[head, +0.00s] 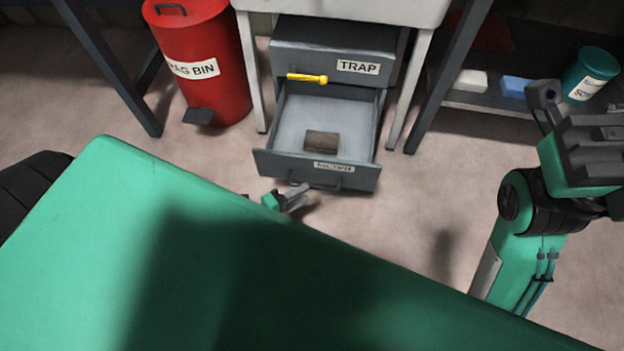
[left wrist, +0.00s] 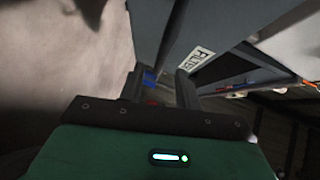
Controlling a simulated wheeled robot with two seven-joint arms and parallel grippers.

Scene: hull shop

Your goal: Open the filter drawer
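The filter drawer (head: 347,172) is the lower grey drawer under the sink, with a small label and a bar handle (head: 318,185) on its front. It stands pulled out, and a brown block (head: 321,140) lies inside. My left gripper (head: 297,194) is low at the left end of the handle; whether it touches the handle is unclear. In the left wrist view its two fingers (left wrist: 160,88) are apart, with no object clearly held between them. The drawer's label also shows there. My right arm is folded at the right; its finger state is unclear.
Above is the closed TRAP drawer (head: 352,67), with a yellow handle (head: 307,78) at its lower left. A red bin (head: 212,95) with a pedal stands left. A shelf at right holds a white block (head: 470,80), a blue block (head: 516,87) and a teal tub (head: 588,75). Floor right of the drawer is clear.

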